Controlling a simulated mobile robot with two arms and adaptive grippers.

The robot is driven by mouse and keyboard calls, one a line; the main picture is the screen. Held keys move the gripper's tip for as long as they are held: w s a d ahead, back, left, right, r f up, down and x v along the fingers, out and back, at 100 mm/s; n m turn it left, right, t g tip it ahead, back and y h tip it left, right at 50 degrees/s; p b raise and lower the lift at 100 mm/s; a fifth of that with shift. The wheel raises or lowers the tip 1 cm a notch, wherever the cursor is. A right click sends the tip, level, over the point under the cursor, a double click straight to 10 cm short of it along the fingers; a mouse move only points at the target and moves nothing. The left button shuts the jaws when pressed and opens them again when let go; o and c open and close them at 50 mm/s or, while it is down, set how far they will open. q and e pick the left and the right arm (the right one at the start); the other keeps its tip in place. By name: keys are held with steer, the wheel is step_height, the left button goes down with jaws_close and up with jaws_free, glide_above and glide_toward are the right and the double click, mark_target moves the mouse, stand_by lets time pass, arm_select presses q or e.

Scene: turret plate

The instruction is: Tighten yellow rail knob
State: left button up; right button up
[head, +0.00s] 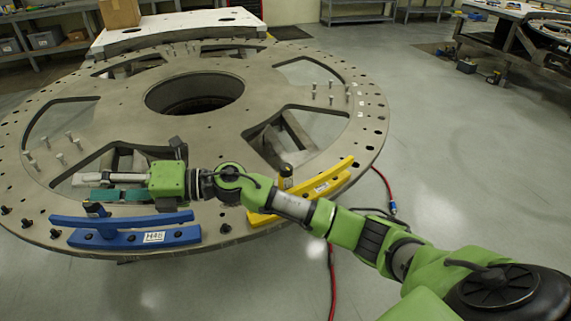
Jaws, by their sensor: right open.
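The yellow rail (335,180) lies on the front right rim of the round grey turret plate (215,132). A small dark upright knob (286,182) stands at the yellow rail, just behind my right arm. My arm covers part of the rail. My right gripper (92,187) is open and points left, over the front left part of the plate behind the blue rail. It is well to the left of the yellow rail and its knob, and nothing shows held in it. My left gripper is not in view.
A blue rail (135,237) sits on the plate's front left rim, close to my right gripper. Several bolts stand up from the plate, which has large cut-outs. A cardboard box (120,13) is behind it. A red hose (332,285) lies on the open floor.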

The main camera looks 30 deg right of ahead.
steer(key=w+d+f+n+g+h, duration=0.1)
steer(key=d+f+n+g+h, duration=0.3)
steer(key=n, duration=0.1)
step_height(320, 180, up, 4)
steer(key=r+g+h, duration=0.1)
steer(key=g+h, duration=0.3)
steer(key=h, duration=1)
glide_above(286, 167)
step_height(286, 167, down, 14)
steer(key=p, duration=0.3)
steer(key=shift+f+p, duration=0.1)
steer(key=shift+p, duration=0.2)
steer(key=c, duration=1.1)
